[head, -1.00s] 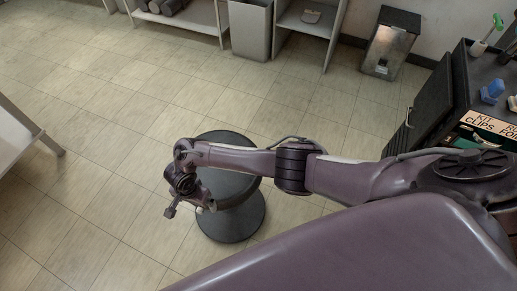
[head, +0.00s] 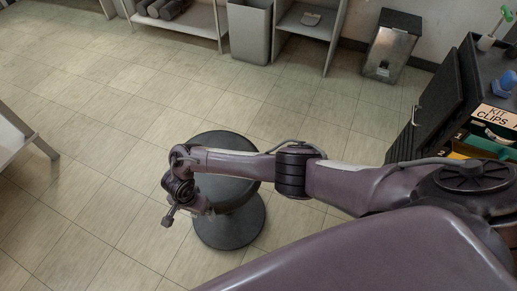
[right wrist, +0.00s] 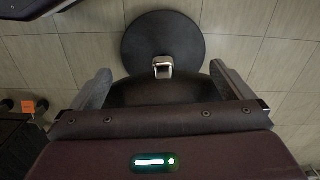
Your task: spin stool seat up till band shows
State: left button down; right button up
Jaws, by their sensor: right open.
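The stool has a round dark seat (head: 222,145) above a round dark base (head: 230,226) on the floor. My right arm crosses over the seat and hides part of it. My right gripper (head: 188,212) is at the seat's left front edge. In the right wrist view the right gripper (right wrist: 162,82) is open, with one finger on each side of the dark seat (right wrist: 160,93); I cannot tell if they touch it. A small shiny metal piece (right wrist: 162,68) shows between seat and base (right wrist: 163,30). I see no coloured band. My left gripper is out of view.
A black cabinet (head: 440,100) with labelled bins (head: 497,118) stands at the right. A metal bin (head: 392,50), a grey bin (head: 250,32) and low shelves (head: 180,20) line the back. A table leg (head: 35,138) is at the left. Floor around the stool is clear.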

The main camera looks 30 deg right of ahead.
jog(key=shift+d+f, duration=0.2)
jog(key=shift+f, duration=0.15)
jog(key=shift+w+d+f, duration=0.1)
jog(key=shift+f, duration=0.15)
